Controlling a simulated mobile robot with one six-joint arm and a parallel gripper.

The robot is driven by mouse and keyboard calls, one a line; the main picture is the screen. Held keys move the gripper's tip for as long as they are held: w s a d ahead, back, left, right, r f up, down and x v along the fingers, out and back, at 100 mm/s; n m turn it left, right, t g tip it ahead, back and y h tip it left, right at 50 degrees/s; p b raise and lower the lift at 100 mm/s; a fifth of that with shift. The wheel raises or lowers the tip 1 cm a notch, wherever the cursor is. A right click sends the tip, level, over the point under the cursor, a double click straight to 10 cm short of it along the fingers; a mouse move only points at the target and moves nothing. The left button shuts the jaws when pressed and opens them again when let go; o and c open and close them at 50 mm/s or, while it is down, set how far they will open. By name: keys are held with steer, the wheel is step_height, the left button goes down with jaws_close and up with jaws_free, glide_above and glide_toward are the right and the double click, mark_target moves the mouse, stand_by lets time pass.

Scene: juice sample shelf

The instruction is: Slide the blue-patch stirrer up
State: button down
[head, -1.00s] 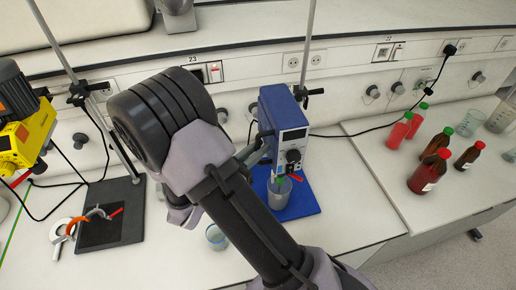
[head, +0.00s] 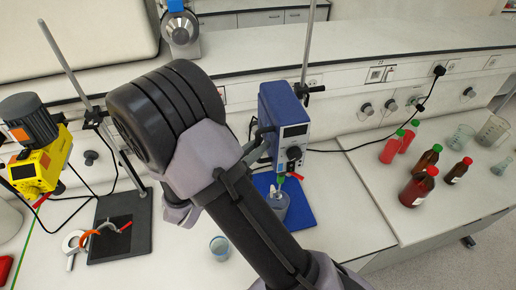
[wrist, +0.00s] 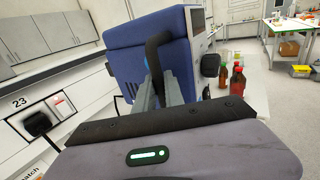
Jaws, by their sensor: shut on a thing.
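The stirrer (head: 281,101) has a blue housing, a grey front with a dial, and a black handle on its side. It hangs by a clamp on a tall rod above a blue base plate (head: 301,214). Its shaft points down toward a clear beaker (head: 281,207) on the plate; whether the tip is inside is hard to tell. In the wrist view the blue housing (wrist: 125,57) is close ahead. My gripper (wrist: 166,85) is shut around the black handle (wrist: 157,46). In the head view my arm hides most of the gripper.
A yellow stirrer (head: 38,165) on its own stand is at the left, with a black base plate (head: 123,222). A small beaker (head: 220,247) stands near my arm. Brown bottles (head: 419,188), red bottles (head: 391,150) and glassware stand on the right bench.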

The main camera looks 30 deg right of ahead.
mark_target(256, 134)
steer(key=shift+r+p, duration=1.95)
steer(key=shift+r, duration=1.1)
steer(key=c, duration=1.7)
jaws_free()
steer(key=shift+a, duration=0.35)
steer(key=b+v, duration=0.2)
steer(key=v, duration=1.4)
steer(key=shift+s+a+r, duration=0.1)
steer(key=shift+s+a, duration=0.05)
steer(key=shift+a, duration=0.2)
